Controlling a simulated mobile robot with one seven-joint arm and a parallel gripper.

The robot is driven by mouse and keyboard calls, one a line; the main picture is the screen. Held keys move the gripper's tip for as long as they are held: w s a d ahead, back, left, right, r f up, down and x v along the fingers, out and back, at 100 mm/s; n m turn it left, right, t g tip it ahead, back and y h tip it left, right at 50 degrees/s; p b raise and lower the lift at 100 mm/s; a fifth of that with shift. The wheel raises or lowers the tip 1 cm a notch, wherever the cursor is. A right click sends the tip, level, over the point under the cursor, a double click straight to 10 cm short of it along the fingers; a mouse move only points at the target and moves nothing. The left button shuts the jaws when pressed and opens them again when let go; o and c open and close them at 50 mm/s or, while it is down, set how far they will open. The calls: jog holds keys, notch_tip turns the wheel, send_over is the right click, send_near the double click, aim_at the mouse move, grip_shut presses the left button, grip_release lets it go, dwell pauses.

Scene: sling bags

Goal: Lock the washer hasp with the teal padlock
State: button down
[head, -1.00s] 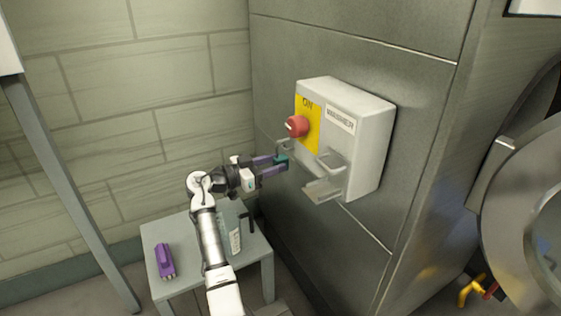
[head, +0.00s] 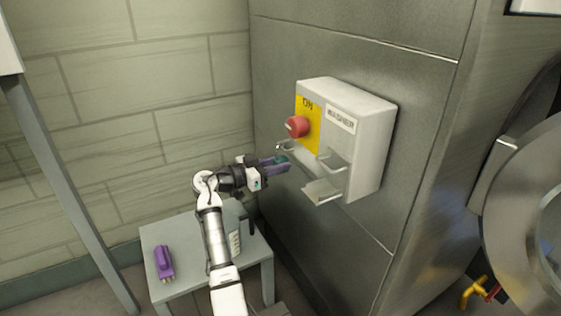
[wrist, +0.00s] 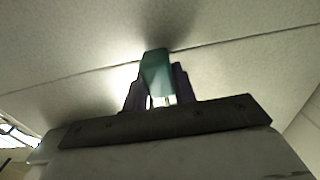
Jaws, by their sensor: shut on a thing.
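The teal padlock (head: 283,159) is between the purple-grey fingers of my gripper (head: 275,166), just left of the white washer box (head: 365,150). It also shows in the wrist view (wrist: 156,70), with my gripper's dark fingers (wrist: 157,95) beside it. My gripper is shut on it. A thin bent metal loop (head: 284,146) shows just above the padlock; I cannot tell whether it is the padlock's shackle. The washer hasp appears as grey metal brackets (head: 322,190) on the box's front, right of the padlock. I see no clear contact between padlock and hasp.
A red knob (head: 297,126) sits on the yellow ON plate (head: 312,112) above my gripper. A small grey table (head: 185,235) below carries a purple object (head: 164,262) and a labelled container (head: 235,243). The grey metal panel (head: 400,60) stands behind the box.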

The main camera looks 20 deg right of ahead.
jog(key=shift+r, duration=0.15)
jog(key=shift+r+p, duration=0.55)
jog(key=shift+r, duration=0.65)
jog(key=s+a, duration=0.1)
jog(key=a, duration=0.7)
jog(key=shift+s+b, duration=0.3)
jog(key=shift+b, duration=0.1)
dwell(0.4)
